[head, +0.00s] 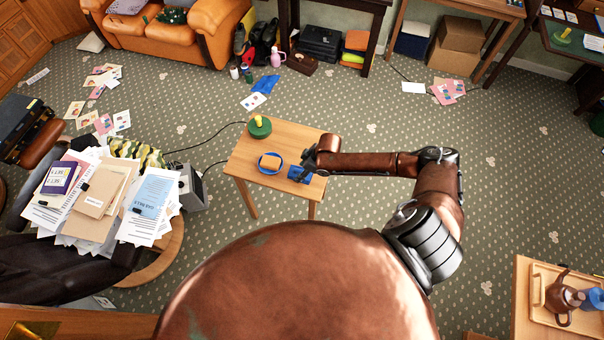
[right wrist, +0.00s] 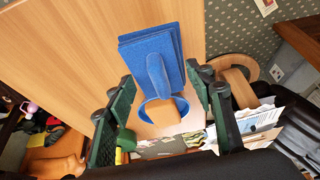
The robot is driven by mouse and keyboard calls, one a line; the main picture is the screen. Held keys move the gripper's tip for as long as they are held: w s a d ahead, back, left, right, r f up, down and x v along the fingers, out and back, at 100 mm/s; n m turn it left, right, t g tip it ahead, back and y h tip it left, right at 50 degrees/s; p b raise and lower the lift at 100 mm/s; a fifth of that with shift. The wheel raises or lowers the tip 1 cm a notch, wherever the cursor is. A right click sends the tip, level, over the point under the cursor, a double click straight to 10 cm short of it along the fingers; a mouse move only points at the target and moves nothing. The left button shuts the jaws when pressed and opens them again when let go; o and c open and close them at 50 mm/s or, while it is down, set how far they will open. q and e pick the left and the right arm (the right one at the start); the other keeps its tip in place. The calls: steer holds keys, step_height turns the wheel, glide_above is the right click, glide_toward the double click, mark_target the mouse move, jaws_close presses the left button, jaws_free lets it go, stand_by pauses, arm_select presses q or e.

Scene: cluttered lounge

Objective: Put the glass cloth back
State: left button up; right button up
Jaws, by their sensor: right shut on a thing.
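The blue glass cloth (right wrist: 136,52) looks like a folded flat pad with a rounded blue strip over it. It shows between the two dark green fingers of my right gripper (right wrist: 161,75) in the right wrist view. In the head view the blue cloth (head: 296,174) is at the right edge of the small wooden table (head: 245,167), beneath my right gripper (head: 306,168). The gripper is shut on the cloth. I cannot tell whether the cloth still touches the tabletop. My left gripper is not in view.
On the small table are a blue-rimmed dish (head: 260,166) holding a tan block and a green round object (head: 259,130) with a yellow top. A paper-covered seat (head: 100,205) stands left. Another blue piece (head: 264,83) lies on the carpet. A tray (head: 543,302) is at lower right.

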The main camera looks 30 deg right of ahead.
steer(key=shift+w+d+f, duration=0.15)
steer(key=shift+f, duration=0.1)
step_height(320, 180, down, 3)
steer(key=shift+w+d+f, duration=0.1)
steer(key=shift+f, duration=0.05)
steer(key=o, duration=1)
steer(key=p+v, duration=0.1)
steer(key=v, duration=1.1)
